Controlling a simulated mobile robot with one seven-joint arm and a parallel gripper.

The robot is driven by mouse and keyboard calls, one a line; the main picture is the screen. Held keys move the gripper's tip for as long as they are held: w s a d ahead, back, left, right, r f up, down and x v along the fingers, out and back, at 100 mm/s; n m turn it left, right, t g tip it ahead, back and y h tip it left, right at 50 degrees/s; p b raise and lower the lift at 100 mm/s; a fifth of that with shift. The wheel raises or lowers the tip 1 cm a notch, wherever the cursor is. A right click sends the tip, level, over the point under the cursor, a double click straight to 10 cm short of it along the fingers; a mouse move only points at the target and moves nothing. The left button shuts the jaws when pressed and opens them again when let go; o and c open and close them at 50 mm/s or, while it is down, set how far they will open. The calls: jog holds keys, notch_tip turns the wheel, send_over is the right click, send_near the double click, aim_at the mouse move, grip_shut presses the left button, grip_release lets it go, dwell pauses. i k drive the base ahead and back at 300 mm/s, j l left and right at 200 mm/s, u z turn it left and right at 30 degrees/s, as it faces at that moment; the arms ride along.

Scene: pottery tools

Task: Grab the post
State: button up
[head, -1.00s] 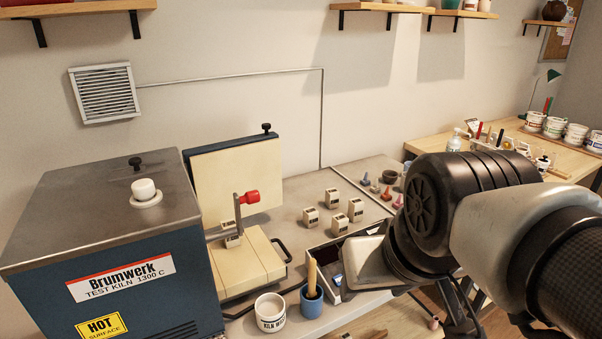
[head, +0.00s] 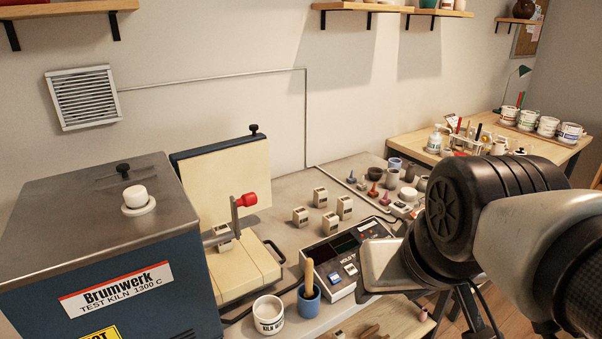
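No single thing is plainly marked as the post. Several small cream blocks with dark labels stand on the grey bench; one is the front block (head: 300,216). Another cream block (head: 223,236) sits at the slab by the kiln, beside an upright metal rod with a red knob (head: 249,200). My arm enters from the right and hangs over the bench's right part, to the right of the blocks.
The blue Brumwerk kiln (head: 110,250) fills the left. A control box (head: 345,256), a white pot (head: 269,314) and a blue cup (head: 309,302) with a wooden handle stand in front of the blocks. Small coloured cones and pots crowd the right. Bench behind the blocks is clear.

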aim_at(330, 221)
jog(key=i+l+u, duration=0.15)
jog(key=l, duration=0.15)
jog(key=i+l+u, duration=0.2)
jog(key=l+u, duration=0.15)
jog(key=l, duration=0.25)
jog(key=i+l+u, duration=0.15)
jog(key=l, duration=0.2)
jog(key=i+l+u, duration=0.15)
jog(key=l+u, duration=0.2)
jog(key=l, duration=0.15)
